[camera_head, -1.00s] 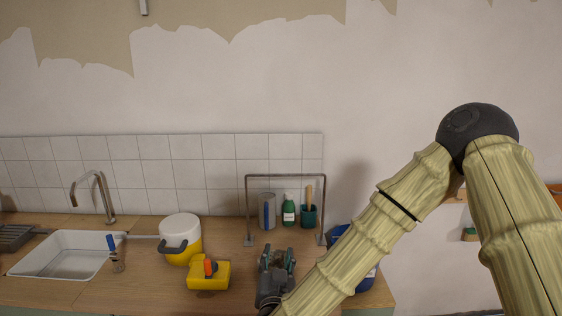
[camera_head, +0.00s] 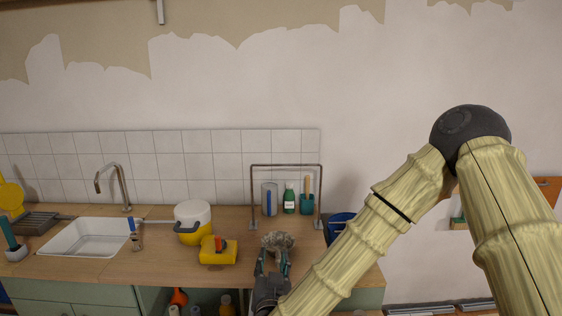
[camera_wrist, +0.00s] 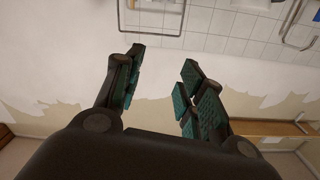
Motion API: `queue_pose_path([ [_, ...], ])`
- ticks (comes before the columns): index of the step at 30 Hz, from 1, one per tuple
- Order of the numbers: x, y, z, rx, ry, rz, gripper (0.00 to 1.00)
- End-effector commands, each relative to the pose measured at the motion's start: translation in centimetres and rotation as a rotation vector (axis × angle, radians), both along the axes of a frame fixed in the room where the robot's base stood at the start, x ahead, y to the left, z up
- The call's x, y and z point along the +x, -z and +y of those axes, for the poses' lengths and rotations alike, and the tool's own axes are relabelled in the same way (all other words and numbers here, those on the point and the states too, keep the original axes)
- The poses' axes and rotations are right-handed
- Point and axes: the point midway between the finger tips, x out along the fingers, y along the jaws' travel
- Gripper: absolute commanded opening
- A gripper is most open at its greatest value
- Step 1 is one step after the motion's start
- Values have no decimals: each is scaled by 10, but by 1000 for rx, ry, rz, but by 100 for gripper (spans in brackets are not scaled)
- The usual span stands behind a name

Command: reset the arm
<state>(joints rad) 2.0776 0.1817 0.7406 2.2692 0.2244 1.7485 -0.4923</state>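My arm, in pale bamboo-like segments with a dark elbow, bends down from the right of the head view. My gripper (camera_head: 273,258) is over the front part of the counter in that view. In the wrist view my gripper (camera_wrist: 163,62) has its two teal-padded fingers apart, with only wall between them. It is open and empty. A grey, rough, curly clump (camera_head: 278,240) shows just beyond the fingertips in the head view; I cannot tell whether they touch it.
The wooden counter (camera_head: 150,262) holds a sink (camera_head: 85,238), a yellow-white pot (camera_head: 193,222), a yellow block-like item (camera_head: 217,250) and a metal frame (camera_head: 286,166). A green bottle (camera_head: 289,200) and a teal cup (camera_head: 306,204) stand by the frame. A blue container (camera_head: 340,224) is beside my forearm.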

Motion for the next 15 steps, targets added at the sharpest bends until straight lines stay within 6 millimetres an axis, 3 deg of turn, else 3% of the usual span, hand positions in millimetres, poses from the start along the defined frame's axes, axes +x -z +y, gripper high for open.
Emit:
queue_pose_path([
  [11,-18,78,-26,-23,-55,161,39],
  [15,-32,120,-31,-33,-97,257,39],
])
